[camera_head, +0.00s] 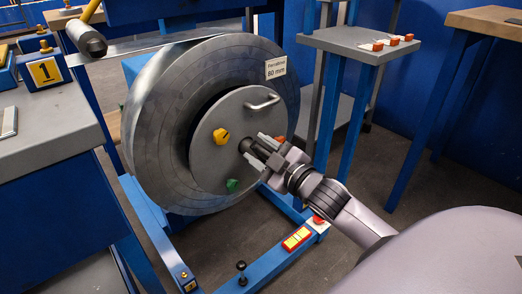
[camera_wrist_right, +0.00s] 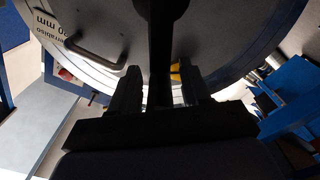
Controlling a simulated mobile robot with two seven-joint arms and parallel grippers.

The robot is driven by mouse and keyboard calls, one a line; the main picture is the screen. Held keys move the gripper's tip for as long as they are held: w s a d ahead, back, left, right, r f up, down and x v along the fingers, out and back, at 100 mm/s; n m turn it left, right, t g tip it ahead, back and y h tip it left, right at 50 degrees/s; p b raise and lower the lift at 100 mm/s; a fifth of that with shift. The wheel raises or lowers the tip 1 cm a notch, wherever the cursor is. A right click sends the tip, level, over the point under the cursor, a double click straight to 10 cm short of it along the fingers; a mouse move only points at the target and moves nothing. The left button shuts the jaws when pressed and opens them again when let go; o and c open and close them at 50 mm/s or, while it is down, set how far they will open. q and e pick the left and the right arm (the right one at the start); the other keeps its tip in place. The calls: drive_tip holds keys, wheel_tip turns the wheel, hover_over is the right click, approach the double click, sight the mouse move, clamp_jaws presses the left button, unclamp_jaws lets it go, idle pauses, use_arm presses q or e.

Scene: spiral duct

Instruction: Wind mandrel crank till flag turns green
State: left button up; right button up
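The mandrel is a large grey steel coil (camera_head: 165,120) with a round face plate (camera_head: 235,113), upright in a blue frame. The plate carries a chrome bar handle (camera_head: 262,103), a yellow knob (camera_head: 221,136) and a green knob (camera_head: 232,185); an orange piece (camera_head: 281,139) shows at its right edge. I cannot tell which part is the flag. My right gripper (camera_head: 260,153) is at the plate's middle, fingers apart. In the right wrist view a dark bar (camera_wrist_right: 160,50) stands between the fingers, with a gap showing beside it. My left gripper is out of view.
A grey stand (camera_head: 350,40) with several orange-topped pieces is behind right.

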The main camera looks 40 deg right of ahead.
clamp_jaws()
drive_tip(key=shift+d+r+m+p, duration=0.35)
drive_tip(key=shift+r+m+p, duration=0.15)
drive_tip(key=shift+p, duration=0.7)
use_arm(q)
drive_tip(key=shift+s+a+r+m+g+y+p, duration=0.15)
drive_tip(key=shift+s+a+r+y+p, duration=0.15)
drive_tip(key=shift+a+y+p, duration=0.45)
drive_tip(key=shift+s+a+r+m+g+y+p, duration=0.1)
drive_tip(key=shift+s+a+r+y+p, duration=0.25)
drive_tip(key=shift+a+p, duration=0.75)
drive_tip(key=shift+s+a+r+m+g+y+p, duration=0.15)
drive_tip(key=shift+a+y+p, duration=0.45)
drive_tip(key=shift+p, duration=0.7)
use_arm(e)
drive_tip(key=shift+w+d+r+m, duration=0.1)
drive_tip(key=shift+d+m, duration=0.7)
drive_tip(key=shift+m, duration=0.35)
drive_tip(key=shift+w+d+m, duration=0.1)
drive_tip(key=shift+d+m, duration=0.65)
drive_tip(key=shift+m, duration=0.4)
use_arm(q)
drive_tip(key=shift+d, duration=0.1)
use_arm(e)
drive_tip(key=shift+o, duration=0.8)
unclamp_jaws()
drive_tip(key=shift+s+a, duration=0.1)
drive_tip(key=shift+s, duration=0.05)
